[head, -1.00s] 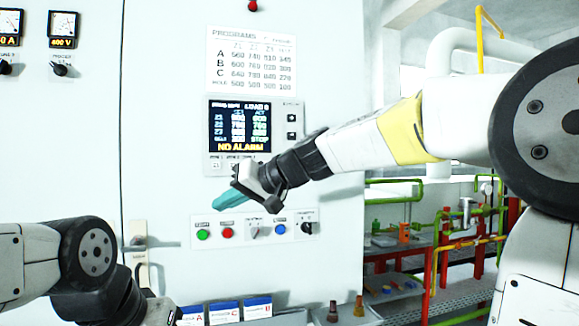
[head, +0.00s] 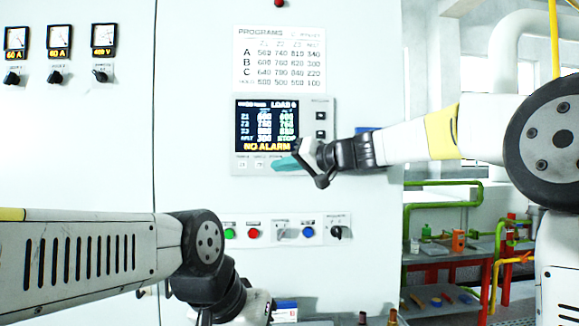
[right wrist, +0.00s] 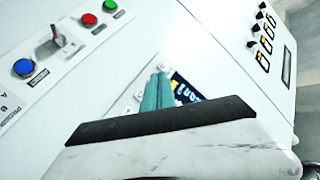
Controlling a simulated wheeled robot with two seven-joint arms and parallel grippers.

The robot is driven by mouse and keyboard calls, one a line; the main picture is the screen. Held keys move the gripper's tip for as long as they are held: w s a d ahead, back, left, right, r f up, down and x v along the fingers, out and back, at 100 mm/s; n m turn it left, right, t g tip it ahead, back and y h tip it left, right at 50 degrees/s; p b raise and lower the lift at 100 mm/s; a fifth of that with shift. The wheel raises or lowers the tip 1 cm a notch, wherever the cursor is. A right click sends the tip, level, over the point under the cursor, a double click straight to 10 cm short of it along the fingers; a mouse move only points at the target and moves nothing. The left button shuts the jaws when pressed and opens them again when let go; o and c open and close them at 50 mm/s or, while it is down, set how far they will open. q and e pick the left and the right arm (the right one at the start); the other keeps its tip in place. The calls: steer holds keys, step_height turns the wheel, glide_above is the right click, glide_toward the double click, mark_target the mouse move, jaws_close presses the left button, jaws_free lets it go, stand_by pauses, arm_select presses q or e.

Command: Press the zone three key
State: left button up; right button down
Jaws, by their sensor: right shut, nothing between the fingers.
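The control unit (head: 316,150) on the white cabinet has a dark screen reading NO ALARM and a row of small white keys beneath it. Two keys show at the left, one (head: 242,164) and another (head: 259,164); the zone three key appears hidden behind my right fingertips. My right gripper (head: 285,162) is shut and empty, its teal fingers pointing left at the screen's lower edge. In the right wrist view the shut fingers (right wrist: 157,92) overlap the screen's edge (right wrist: 186,90); contact cannot be told. My left gripper (head: 258,305) is low in view, its fingers unclear.
Below the unit is a strip with a green button (head: 229,233), a red button (head: 253,233), a blue button (head: 308,232) and a black knob (head: 337,232). A programs chart (head: 279,58) hangs above. Pipes and a red-framed bench (head: 440,262) stand at the right.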

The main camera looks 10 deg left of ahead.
steer(key=w+a, duration=0.2)
steer(key=w, duration=0.6)
steer(key=shift+w+a, duration=0.15)
steer(key=shift+a, duration=0.1)
steer(key=shift+w, duration=0.1)
stand_by(1.8)
steer(key=shift+w+a, duration=0.1)
steer(key=shift+w, duration=0.2)
steer(key=shift+w+a, duration=0.1)
steer(key=shift+w, duration=0.25)
stand_by(0.6)
steer(key=shift+s, duration=0.15)
steer(key=shift+s+d, duration=0.2)
steer(key=shift+s, duration=0.4)
steer(key=shift+s+d, duration=0.25)
steer(key=shift+s, duration=0.55)
steer(key=shift+s+d, duration=0.2)
steer(key=shift+s, duration=0.65)
steer(key=shift+s+d, duration=0.25)
steer(key=shift+s, duration=0.55)
